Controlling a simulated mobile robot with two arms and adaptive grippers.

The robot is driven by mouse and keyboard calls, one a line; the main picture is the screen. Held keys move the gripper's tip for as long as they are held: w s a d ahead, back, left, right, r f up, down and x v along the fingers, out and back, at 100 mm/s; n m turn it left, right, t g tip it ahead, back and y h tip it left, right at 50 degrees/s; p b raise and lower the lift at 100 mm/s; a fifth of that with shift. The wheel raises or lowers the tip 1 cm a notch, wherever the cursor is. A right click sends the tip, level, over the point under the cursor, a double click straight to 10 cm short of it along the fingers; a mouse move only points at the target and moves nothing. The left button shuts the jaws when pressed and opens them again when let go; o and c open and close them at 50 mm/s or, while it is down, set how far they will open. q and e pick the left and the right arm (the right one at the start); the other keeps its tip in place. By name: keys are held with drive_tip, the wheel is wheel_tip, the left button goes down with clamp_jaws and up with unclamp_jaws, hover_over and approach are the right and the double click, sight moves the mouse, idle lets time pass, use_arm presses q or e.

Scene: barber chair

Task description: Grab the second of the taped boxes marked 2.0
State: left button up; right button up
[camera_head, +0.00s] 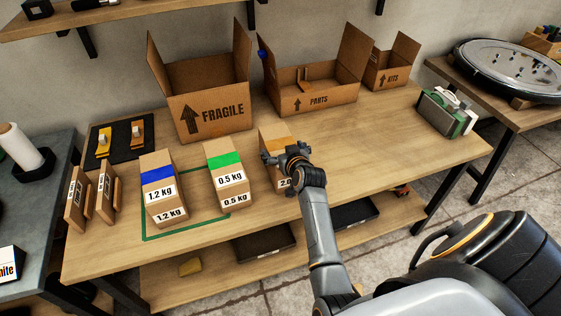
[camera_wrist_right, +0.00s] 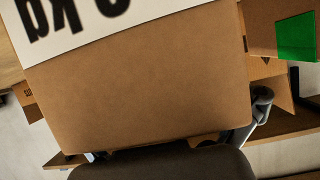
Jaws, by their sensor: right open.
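A cardboard box marked 2.0 (camera_head: 267,143) with orange tape stands on the wooden workbench, right of the other taped boxes. My right gripper (camera_head: 285,158) is open at this box and covers much of its front and label. In the right wrist view the box (camera_wrist_right: 140,95) fills most of the picture, close to the camera, with part of an upside-down kg label. A dark finger (camera_wrist_right: 262,103) shows beside its edge; I cannot tell whether it touches. Only one box marked 2.0 is visible. My left gripper is not in view.
A green-taped 0.5 kg box (camera_head: 227,177) and a blue-taped 1.2 kg box (camera_head: 162,190) stand to the left, by a green outline (camera_head: 190,229). Open FRAGILE (camera_head: 210,115), PARTS (camera_head: 318,98) and KITS (camera_head: 390,73) cartons stand behind.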

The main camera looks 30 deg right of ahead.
drive_tip(key=shift+r, duration=0.1)
drive_tip(key=c, duration=1.3)
drive_tip(key=shift+w+d+r, duration=0.1)
drive_tip(key=shift+w+r, duration=0.05)
drive_tip(key=shift+r, duration=0.35)
drive_tip(key=c, duration=0.3)
drive_tip(key=shift+w+f, duration=0.1)
drive_tip(key=shift+f, duration=0.05)
drive_tip(key=shift+c, duration=0.2)
